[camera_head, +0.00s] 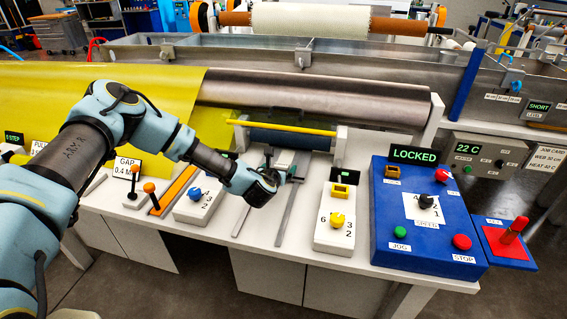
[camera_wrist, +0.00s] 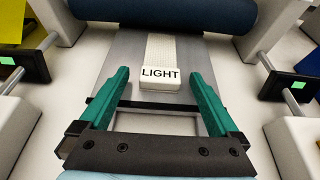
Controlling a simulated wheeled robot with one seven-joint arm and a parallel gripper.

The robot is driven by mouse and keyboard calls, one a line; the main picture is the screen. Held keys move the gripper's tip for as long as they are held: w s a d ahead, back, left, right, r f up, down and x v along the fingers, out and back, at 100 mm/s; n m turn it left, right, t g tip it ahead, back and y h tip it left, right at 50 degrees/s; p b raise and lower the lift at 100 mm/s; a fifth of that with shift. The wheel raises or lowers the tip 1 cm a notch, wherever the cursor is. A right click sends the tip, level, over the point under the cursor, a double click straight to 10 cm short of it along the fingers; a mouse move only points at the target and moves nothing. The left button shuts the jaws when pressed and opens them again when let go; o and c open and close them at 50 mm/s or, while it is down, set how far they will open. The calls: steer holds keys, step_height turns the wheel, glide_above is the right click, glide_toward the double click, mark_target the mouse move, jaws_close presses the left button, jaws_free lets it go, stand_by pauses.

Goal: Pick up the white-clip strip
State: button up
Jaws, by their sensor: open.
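A pale ribbed strip (camera_wrist: 164,45) with a white end block (camera_wrist: 160,83) labelled LIGHT lies on a grey metal plate (camera_wrist: 118,52) in the wrist view. Its far end meets a dark blue roller (camera_wrist: 150,12). My gripper (camera_wrist: 157,75) is open, its green fingers to the left and right of the strip with a gap on each side, and nothing is held. In the head view my gripper (camera_head: 287,174) is over the white bench in front of the blue roller (camera_head: 290,139). The strip cannot be made out there.
White units with small green-lit displays (camera_wrist: 20,62) (camera_wrist: 283,86) stand on both sides. In the head view are a white dial box (camera_head: 335,215), a blue control panel (camera_head: 400,240) showing LOCKED, a yellow bar (camera_head: 280,127) and yellow sheet (camera_head: 50,90).

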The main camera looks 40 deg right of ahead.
steer(key=c, duration=1.4)
steer(key=shift+c, duration=0.2)
steer(key=shift+s+a+r, duration=0.1)
steer(key=shift+r, duration=0.05)
